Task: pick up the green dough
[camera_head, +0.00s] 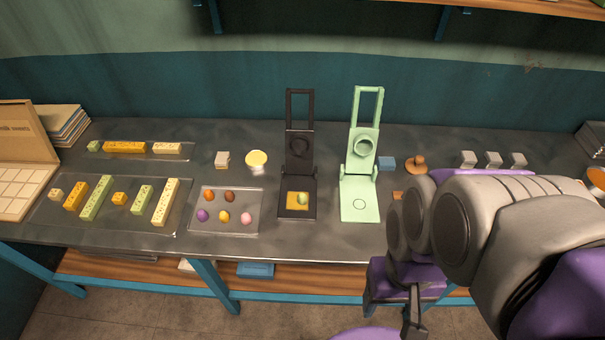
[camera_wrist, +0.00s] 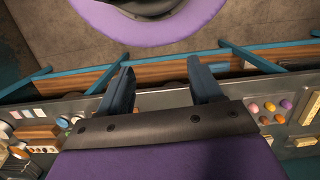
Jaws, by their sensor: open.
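The green dough (camera_head: 303,199) is a small pale-green lump on a yellow square in the base of the black press (camera_head: 298,170). The press's lid stands raised, so the dough is uncovered. My gripper (camera_wrist: 160,66) has its two dark fingers spread wide with nothing between them. In the head view it hangs low at the front edge of the bench, right of the black press and well apart from the dough. I cannot make out the green dough in the wrist view.
A light green press (camera_head: 362,150) stands open just right of the black one. A clear tray (camera_head: 228,229) with several coloured doughs lies to its left. Green, yellow and orange blocks (camera_head: 97,197) lie farther left. The bench front between the presses and the edge is clear.

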